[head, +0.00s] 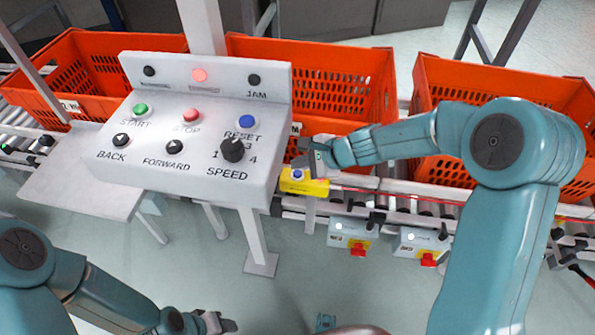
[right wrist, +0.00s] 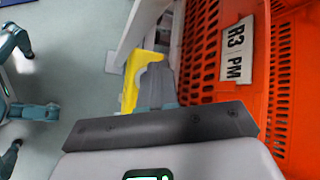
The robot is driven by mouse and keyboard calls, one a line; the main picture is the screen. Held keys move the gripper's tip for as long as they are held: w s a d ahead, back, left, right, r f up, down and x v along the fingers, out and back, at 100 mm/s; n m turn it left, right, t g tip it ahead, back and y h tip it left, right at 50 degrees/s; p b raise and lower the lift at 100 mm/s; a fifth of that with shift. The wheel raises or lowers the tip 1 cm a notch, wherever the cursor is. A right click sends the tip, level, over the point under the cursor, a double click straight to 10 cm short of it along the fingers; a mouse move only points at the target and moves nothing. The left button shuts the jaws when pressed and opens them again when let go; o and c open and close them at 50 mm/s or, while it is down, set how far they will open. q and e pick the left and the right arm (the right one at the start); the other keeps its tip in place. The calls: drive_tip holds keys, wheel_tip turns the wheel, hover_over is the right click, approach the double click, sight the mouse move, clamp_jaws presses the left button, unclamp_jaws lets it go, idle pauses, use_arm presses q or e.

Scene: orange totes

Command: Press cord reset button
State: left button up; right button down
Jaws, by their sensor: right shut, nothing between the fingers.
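The yellow cord-switch box (head: 310,187) is fixed at the near side of the conveyor, just right of the control panel. A blue button (head: 297,174) shows on its top, and a red cord runs right from the box. My right gripper (head: 301,157) is shut and empty, just behind and above the button; I cannot tell whether they touch. In the right wrist view the grey fingers (right wrist: 156,84) overlap the yellow box (right wrist: 130,80), and the button is hidden. My left gripper (head: 222,324) is low at the bottom of the head view, away from the box; its jaws are unclear.
The white control panel (head: 215,185) stands close left of my right gripper and has its own blue RESET button (head: 247,121). Orange totes (head: 400,95) line the conveyor behind. Two grey boxes with red buttons (head: 358,249) hang right of the yellow box.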

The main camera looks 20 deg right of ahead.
sight(301, 175)
drive_tip(key=shift+f, duration=0.1)
drive_tip(key=shift+f+b, duration=0.35)
drive_tip(key=shift+b, duration=0.15)
drive_tip(key=shift+f+b, duration=0.45)
drive_tip(key=shift+b, duration=0.05)
idle(0.5)
drive_tip(key=shift+r, duration=0.1)
drive_tip(key=shift+r+p, duration=0.75)
drive_tip(key=shift+r, duration=0.05)
drive_tip(key=shift+r+p, duration=2.25)
drive_tip(key=shift+r, duration=0.25)
